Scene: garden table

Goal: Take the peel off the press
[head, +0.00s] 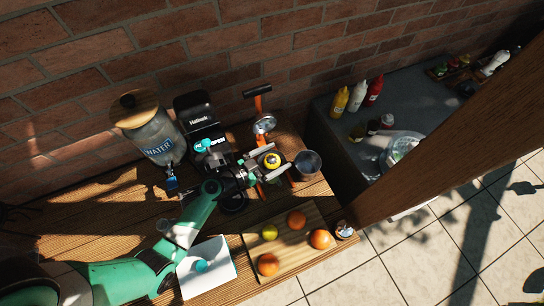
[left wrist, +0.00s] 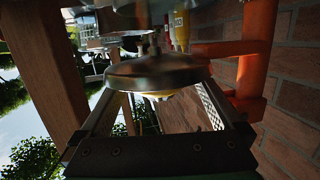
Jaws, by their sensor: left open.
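The press (head: 264,124) has an orange frame, a dark top handle and a metal cup, and stands at the back of the wooden table. A rounded yellow-orange piece, seemingly the peel (head: 271,160), sits at the press, between the fingers of my left gripper (head: 280,157). My left gripper is open, one finger on each side of it; I cannot tell whether they touch it. In the left wrist view, the metal cup (left wrist: 150,74) is close in front, with a sliver of yellow (left wrist: 160,95) under its rim and the fingers on both sides. My right gripper is not in view.
A cutting board (head: 290,250) with several fruits lies in front. A dark cup (head: 308,162) stands just right of the press. A water jar (head: 155,135) and black machine (head: 195,112) stand left. A wooden post (head: 430,145) crosses the right side. Orange press frame (left wrist: 255,55) is near the right finger.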

